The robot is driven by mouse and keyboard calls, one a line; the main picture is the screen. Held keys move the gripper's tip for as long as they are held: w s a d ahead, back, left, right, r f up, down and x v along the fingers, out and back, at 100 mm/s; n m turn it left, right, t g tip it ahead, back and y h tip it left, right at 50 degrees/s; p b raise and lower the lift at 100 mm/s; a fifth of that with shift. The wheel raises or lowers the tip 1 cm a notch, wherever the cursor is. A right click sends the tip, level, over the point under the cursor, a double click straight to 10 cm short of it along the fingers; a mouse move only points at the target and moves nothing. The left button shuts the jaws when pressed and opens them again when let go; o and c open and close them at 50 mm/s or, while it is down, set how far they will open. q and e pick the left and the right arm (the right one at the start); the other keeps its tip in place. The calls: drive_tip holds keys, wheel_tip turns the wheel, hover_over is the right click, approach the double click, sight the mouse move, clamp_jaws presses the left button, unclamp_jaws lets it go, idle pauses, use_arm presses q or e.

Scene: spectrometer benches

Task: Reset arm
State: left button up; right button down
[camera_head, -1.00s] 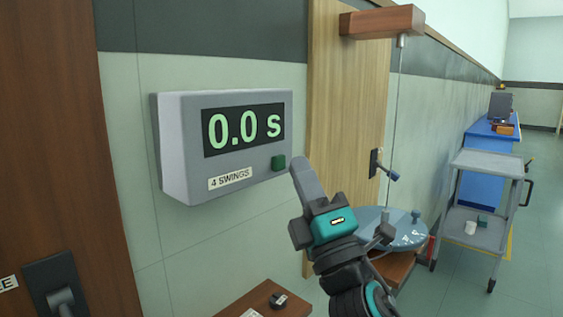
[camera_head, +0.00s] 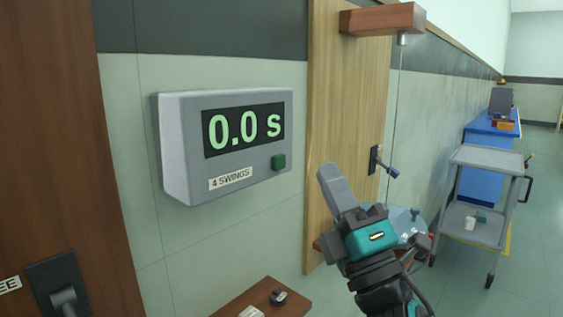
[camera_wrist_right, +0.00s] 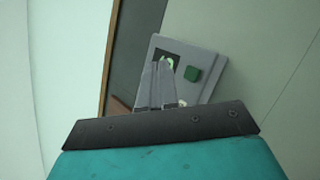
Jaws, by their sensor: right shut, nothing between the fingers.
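My right gripper (camera_head: 328,172) is shut and empty. It points up and to the left in the head view, in front of the wooden board, apart from the grey timer box and to its right. The timer box (camera_head: 180,150) hangs on the wall, shows "0.0 s" and carries a "4 SWINGS" label. Its green button (camera_head: 278,161) is uncovered. In the right wrist view, the shut fingers (camera_wrist_right: 160,65) overlap the timer's display, with the green button (camera_wrist_right: 192,74) to their right. My left gripper is not in view.
A wooden bracket (camera_head: 383,20) with a hanging wire is above the board. A round blue-grey disc (camera_head: 405,218) is partly hidden behind my gripper. A grey cart (camera_head: 486,158) and a blue bench (camera_head: 483,180) stand at the right. A small wooden shelf (camera_head: 245,297) is below the timer.

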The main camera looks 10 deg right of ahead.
idle(0.4)
wheel_tip(320, 180, down, 24)
drive_tip(key=d+m+g+h+p, duration=0.2)
drive_tip(key=m+g+h, duration=0.4)
drive_tip(key=m, duration=0.6)
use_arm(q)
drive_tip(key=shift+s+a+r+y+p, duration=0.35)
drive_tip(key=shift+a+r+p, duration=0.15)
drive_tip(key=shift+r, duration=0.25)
use_arm(e)
drive_tip(key=s+f+m+g, duration=0.4)
drive_tip(key=s+f, duration=0.3)
drive_tip(key=f, duration=0.3)
drive_tip(key=s+f+m+g+y, duration=0.1)
drive_tip(key=s+f+m+g, duration=0.3)
drive_tip(key=s+f, duration=0.4)
wheel_tip(320, 180, down, 3)
drive_tip(key=shift+d+r+m+g, duration=0.2)
drive_tip(key=shift+d+m+g, duration=0.1)
drive_tip(key=shift+d+m, duration=0.1)
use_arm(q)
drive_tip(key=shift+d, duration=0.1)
use_arm(e)
drive_tip(key=shift+w, duration=0.1)
